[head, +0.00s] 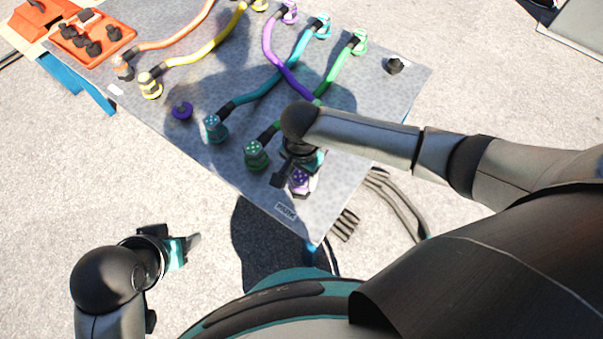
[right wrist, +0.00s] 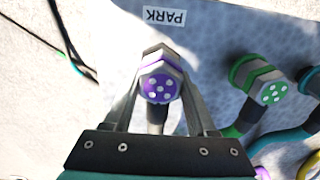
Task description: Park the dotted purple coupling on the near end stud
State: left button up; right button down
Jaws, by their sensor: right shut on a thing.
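The dotted purple coupling (head: 300,180) is near the board's near end, by the PARK label (head: 286,212). My right gripper (right wrist: 160,95) is shut on it, one finger on each side of its body. Its purple face with white dots (right wrist: 159,88) points at the right wrist camera. In the head view the gripper (head: 297,172) is partly covered by my wrist. The near end stud does not show; whether the coupling is above it or on it, I cannot tell. My left gripper (head: 185,243) is off the board at lower left, with nothing seen in it.
The dotted green coupling (head: 257,155) sits close by, with the teal one (head: 215,128) farther left. An empty purple socket ring (head: 182,110) is on the board (head: 165,135). A dark stud (head: 395,65) stands at the far right corner. Cables cross the board's middle.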

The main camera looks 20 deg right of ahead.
jog(key=shift+f, duration=0.4)
jog(key=shift+c, duration=0.6)
grip_release()
notch_tip(320, 180, up, 15)
jog(key=p, duration=0.9)
jog(key=shift+r, duration=0.15)
